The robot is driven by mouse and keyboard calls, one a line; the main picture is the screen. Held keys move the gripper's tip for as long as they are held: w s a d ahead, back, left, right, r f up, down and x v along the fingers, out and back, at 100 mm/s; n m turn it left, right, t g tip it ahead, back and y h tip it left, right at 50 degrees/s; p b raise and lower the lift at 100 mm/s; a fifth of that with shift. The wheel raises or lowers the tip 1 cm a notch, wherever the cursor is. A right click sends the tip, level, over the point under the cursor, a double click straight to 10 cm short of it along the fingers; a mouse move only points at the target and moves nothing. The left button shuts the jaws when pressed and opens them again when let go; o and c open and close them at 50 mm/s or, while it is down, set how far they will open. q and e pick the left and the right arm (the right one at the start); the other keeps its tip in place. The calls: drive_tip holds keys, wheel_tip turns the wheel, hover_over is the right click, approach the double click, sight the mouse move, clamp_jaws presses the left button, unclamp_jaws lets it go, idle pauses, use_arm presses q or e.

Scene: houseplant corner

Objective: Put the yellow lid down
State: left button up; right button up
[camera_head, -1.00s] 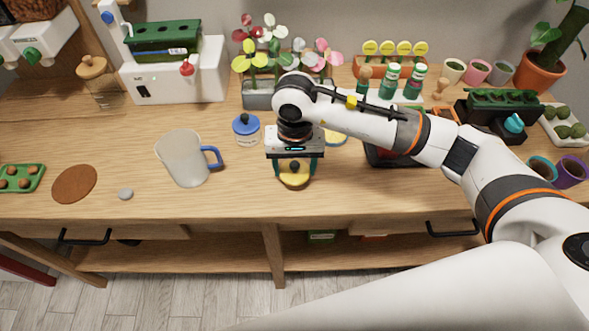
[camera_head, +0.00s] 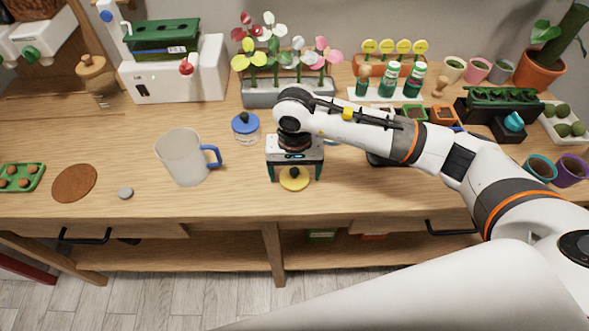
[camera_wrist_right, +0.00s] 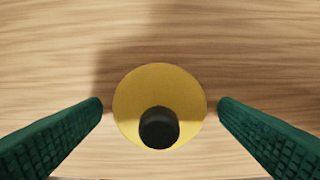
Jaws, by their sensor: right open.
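The yellow lid (camera_head: 294,181) lies flat on the wooden table near its front edge, with its dark knob up. In the right wrist view the lid (camera_wrist_right: 178,87) sits between the two green finger pads, with a gap on each side. My right gripper (camera_head: 295,176) is open around the lid and touches neither side of it. It also shows in the wrist view (camera_wrist_right: 160,108). My left gripper is not in view.
A jar with a blue lid (camera_head: 246,128) and a clear pitcher with a blue handle (camera_head: 186,156) stand to the left. A flower planter (camera_head: 289,92) is behind. Bare tabletop (camera_head: 390,195) lies right of the lid along the front.

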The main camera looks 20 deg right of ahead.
sight(295, 170)
drive_tip(key=shift+r, duration=0.25)
drive_tip(key=shift+w+r, duration=0.1)
drive_tip(key=shift+r, duration=0.3)
wheel_tip(295, 170, up, 11)
drive_tip(key=b, duration=0.2)
